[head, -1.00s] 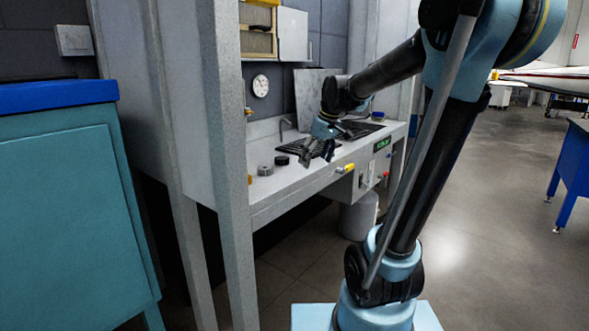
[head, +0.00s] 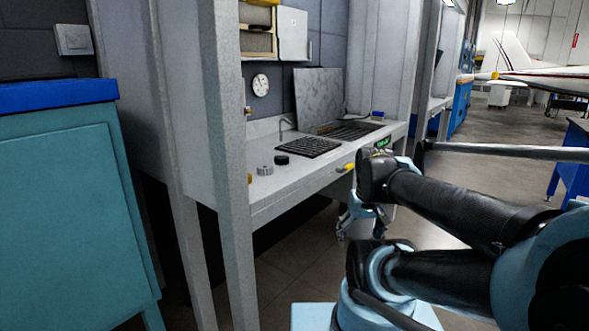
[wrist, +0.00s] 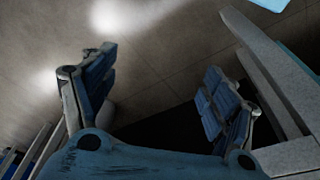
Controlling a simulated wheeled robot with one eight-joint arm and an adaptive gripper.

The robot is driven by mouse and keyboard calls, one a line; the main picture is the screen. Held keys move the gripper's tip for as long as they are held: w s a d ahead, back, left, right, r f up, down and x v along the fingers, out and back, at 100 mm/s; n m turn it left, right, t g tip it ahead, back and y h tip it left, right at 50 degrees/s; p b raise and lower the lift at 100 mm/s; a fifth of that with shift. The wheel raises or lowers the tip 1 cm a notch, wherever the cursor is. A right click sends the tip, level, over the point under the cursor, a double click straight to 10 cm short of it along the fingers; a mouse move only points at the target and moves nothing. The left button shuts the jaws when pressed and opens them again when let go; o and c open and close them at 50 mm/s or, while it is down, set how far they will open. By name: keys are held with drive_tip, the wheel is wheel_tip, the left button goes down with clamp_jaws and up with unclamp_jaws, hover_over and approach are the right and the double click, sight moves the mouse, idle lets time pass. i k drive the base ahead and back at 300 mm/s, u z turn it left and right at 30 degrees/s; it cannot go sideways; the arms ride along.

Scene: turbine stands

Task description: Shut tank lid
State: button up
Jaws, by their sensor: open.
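The tank lid appears to be the grey mottled square panel (head: 318,97) on the bench. It stands raised, leaning back near the wall behind a dark grated area (head: 352,131). My gripper (head: 343,232) hangs low in front of the bench, below the worktop height and well apart from the lid. In the wrist view my gripper (wrist: 160,100) has its two blue fingers spread wide with nothing between them. The lid is not in the wrist view.
The bench worktop (head: 290,178) carries a second dark grate (head: 308,147), a black knob (head: 282,160) and a grey knob (head: 265,170). A grey post (head: 228,170) stands at the bench's near end. A teal cabinet (head: 65,210) is at left. Open floor lies to the right.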

sight(319, 93)
drive_tip(key=k, duration=0.5)
drive_tip(key=z, duration=1.1)
drive_tip(key=i, duration=2.25)
drive_tip(key=u, duration=1.05)
